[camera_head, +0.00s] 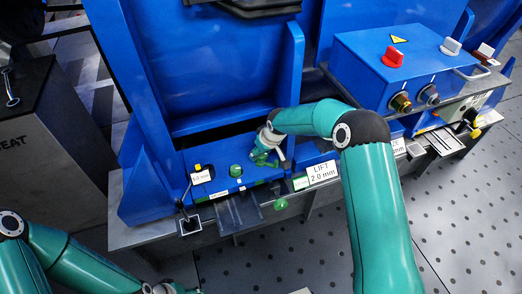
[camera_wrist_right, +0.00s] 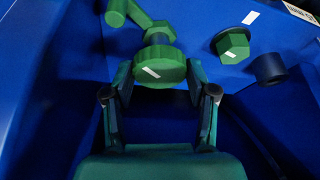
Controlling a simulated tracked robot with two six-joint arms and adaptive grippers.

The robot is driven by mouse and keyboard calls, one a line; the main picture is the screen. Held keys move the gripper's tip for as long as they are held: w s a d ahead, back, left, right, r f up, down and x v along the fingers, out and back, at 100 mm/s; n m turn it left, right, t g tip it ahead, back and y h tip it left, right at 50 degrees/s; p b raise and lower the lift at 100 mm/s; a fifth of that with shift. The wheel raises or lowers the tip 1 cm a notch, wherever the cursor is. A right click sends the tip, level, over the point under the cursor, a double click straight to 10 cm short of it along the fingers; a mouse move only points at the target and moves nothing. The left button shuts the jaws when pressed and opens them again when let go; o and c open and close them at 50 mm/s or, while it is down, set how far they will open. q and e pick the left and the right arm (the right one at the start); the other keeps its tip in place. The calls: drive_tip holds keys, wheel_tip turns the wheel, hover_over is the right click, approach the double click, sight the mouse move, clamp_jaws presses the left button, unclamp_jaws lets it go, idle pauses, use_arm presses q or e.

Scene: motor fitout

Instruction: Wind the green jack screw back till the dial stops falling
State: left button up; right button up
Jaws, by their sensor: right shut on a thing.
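The green jack screw (camera_wrist_right: 160,66) has a round knurled head with a white mark. In the right wrist view it sits between the two fingertips of my right gripper (camera_wrist_right: 160,78), which is shut on it. In the head view my right gripper (camera_head: 264,152) reaches down to the blue block and partly hides the screw. A small white readout (camera_head: 201,177) stands left of it; its figures are too small to read surely. My left gripper (camera_head: 168,288) is at the bottom edge, mostly cut off.
A green hex head (camera_wrist_right: 232,45) and a dark blue post (camera_wrist_right: 268,69) stand right of the screw. A green knob (camera_head: 236,170) sits on the blue block. Tall blue walls rise behind. A blue control box (camera_head: 375,75) stands at right. A "LIFT 2.0 mm" label (camera_head: 322,172) is in front.

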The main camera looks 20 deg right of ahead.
drive_tip(key=shift+w+r, duration=0.1)
drive_tip(key=shift+r, duration=0.05)
drive_tip(key=o, duration=1.2)
drive_tip(key=shift+c, duration=0.2)
wheel_tip(320, 180, up, 10)
idle(1.2)
